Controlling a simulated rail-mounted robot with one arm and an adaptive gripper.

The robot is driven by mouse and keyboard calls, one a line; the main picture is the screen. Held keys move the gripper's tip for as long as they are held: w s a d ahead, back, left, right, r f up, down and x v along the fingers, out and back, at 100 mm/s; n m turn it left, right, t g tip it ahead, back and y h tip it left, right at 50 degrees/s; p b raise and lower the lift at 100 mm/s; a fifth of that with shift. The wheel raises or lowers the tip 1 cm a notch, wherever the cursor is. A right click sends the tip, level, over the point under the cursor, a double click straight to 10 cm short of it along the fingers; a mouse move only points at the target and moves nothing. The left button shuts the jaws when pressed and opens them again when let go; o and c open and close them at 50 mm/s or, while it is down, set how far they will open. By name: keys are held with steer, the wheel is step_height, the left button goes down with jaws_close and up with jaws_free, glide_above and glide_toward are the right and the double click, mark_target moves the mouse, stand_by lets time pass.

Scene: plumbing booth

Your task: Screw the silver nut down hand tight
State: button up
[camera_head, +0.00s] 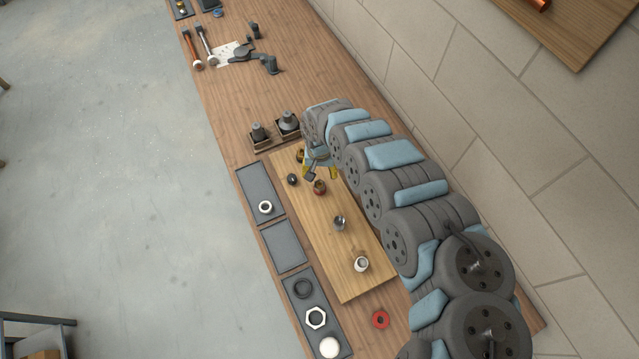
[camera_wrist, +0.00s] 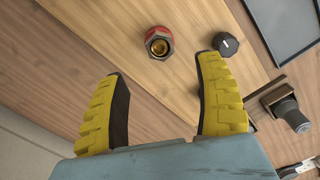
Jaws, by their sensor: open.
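A silver metallic fitting (camera_head: 340,222) stands on the light wooden board (camera_head: 335,283), near its middle. A pale hexagonal nut (camera_head: 316,317) lies in the front dark tray; I cannot tell which of these is the silver nut. My gripper (camera_head: 320,176) is over the far part of the board, open and empty. In the wrist view its two yellow fingers (camera_wrist: 162,68) are spread wide. A red fitting with a brass centre (camera_wrist: 158,42) stands on the board beyond the fingertips, apart from them; it also shows in the head view (camera_head: 320,187).
A black knob-like part (camera_wrist: 225,43) is near the right fingertip. A pale fitting (camera_head: 361,264) stands at the board's near end. A pale ring (camera_head: 265,206) lies in the far tray; the middle tray (camera_head: 284,246) is empty. A red ring (camera_head: 381,319) lies beside the board.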

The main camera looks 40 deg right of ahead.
mark_target(319, 184)
steer(key=shift+w+a+f, duration=0.1)
steer(key=shift+w+f, duration=0.05)
steer(key=shift+f, duration=2.6)
steer(key=shift+f+b, duration=0.35)
steer(key=shift+f, duration=1)
jaws_close()
steer(key=shift+m+p, duration=0.4)
steer(key=shift+m, duration=0.2)
